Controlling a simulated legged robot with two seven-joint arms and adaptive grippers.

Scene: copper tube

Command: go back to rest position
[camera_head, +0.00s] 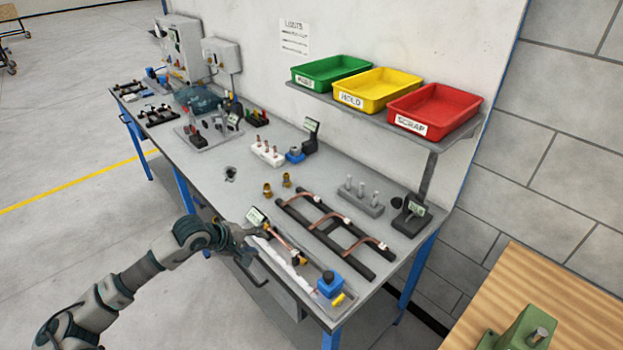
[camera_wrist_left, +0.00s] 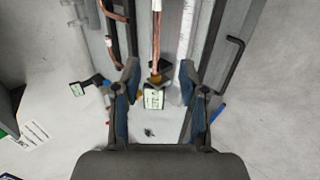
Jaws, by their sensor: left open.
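My left gripper (camera_head: 252,240) is over the front edge of the workbench (camera_head: 225,195), beside a small display (camera_head: 257,216). In the left wrist view the gripper (camera_wrist_left: 160,78) is open, with a finger on each side. A copper tube (camera_wrist_left: 156,35) with a brass end lies between and beyond the fingers, in line with the small display. The same copper tube (camera_head: 283,240) rests at the bench's front edge. Nothing is clasped, and I see gaps beside the tube. My right gripper is not in view.
A black rack (camera_head: 325,229) with bent copper tubes lies right of the gripper. A blue block (camera_head: 330,282) sits at the near corner. Green (camera_head: 330,70), yellow (camera_head: 375,88) and red (camera_head: 435,108) trays stand on a shelf. The floor (camera_head: 70,150) left of the bench is clear.

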